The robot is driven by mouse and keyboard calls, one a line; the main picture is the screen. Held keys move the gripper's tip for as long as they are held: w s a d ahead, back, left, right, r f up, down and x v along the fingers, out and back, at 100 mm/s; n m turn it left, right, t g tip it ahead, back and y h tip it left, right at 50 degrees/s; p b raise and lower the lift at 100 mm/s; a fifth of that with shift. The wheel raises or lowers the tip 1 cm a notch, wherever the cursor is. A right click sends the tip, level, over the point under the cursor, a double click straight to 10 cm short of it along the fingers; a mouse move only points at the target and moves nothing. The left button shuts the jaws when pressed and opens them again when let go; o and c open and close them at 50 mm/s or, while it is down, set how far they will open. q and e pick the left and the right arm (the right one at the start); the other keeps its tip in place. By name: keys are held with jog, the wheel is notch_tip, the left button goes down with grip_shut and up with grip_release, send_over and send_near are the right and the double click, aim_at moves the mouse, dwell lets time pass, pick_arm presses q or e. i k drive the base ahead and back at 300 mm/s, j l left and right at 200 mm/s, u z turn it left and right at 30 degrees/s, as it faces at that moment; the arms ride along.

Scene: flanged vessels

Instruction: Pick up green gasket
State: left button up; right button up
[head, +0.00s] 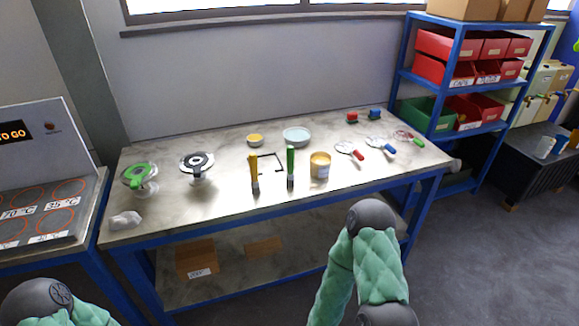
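A flanged vessel with a green top ring (139,175) stands at the left end of the workbench. At the right end lie several flat ring-shaped pieces with coloured tabs. One is a reddish ring with a green tab (416,143), one has a blue tab (389,149), and one has a red tab (357,155). I cannot tell for certain which green item is the green gasket. Only links of my arms show at the bottom edge, below the bench. Neither gripper is in the picture.
On the workbench (225,207) stand a second vessel with a black-and-white top (197,165), a yellow-handled brush (254,172), a green-handled brush (290,168), a yellow can (320,165) and a pale blue bowl (296,136). A blue shelf with red bins (443,72) is at right.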

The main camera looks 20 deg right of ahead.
aim_at(137, 174)
jog(key=i+l, duration=0.25)
jog(key=i+l+u, duration=0.85)
jog(key=k+j, duration=0.1)
